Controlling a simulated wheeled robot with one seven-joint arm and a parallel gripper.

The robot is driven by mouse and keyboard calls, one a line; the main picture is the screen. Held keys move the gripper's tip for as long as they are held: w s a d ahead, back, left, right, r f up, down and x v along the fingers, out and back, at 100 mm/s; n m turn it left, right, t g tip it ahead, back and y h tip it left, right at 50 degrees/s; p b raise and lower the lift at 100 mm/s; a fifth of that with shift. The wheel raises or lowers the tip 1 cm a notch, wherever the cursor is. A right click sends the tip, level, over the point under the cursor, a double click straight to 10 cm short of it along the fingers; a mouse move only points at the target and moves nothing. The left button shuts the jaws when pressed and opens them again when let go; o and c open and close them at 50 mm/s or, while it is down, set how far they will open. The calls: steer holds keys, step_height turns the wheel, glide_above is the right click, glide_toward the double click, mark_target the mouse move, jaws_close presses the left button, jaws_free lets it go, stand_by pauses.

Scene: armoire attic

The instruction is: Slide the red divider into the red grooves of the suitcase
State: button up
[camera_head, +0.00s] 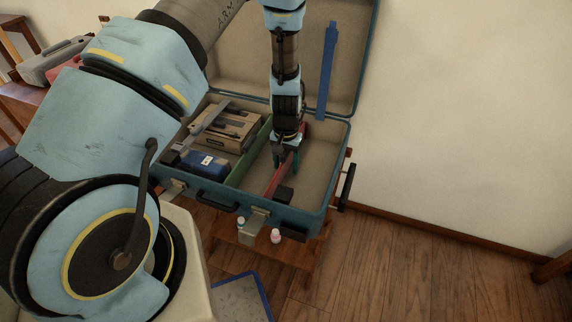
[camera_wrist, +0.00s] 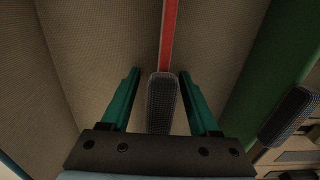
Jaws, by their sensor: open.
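The open teal suitcase (camera_head: 318,210) stands with its lid up against the wall. The red divider (camera_head: 275,181) runs front to back in its right-hand section; its red edge also shows in the wrist view (camera_wrist: 169,35). A dark ribbed grip (camera_wrist: 162,98) lies in line with the red edge. My gripper (camera_head: 286,158) is inside the suitcase over the red divider. In the wrist view its green fingers (camera_wrist: 159,72) are open, one on each side of the grip, with visible gaps. I cannot tell how the divider's ends sit in the red grooves.
A green divider (camera_head: 249,152) stands to the left. Beyond it lie a brown box (camera_head: 232,128) and a dark blue box (camera_head: 205,163). A blue strip (camera_head: 327,75) is on the lid. Small bottles (camera_head: 275,236) stand at the front. Floor on the right is clear.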

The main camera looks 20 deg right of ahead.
mark_target(286, 151)
step_height(286, 151, up, 10)
steer(key=shift+r, duration=0.25)
stand_by(0.5)
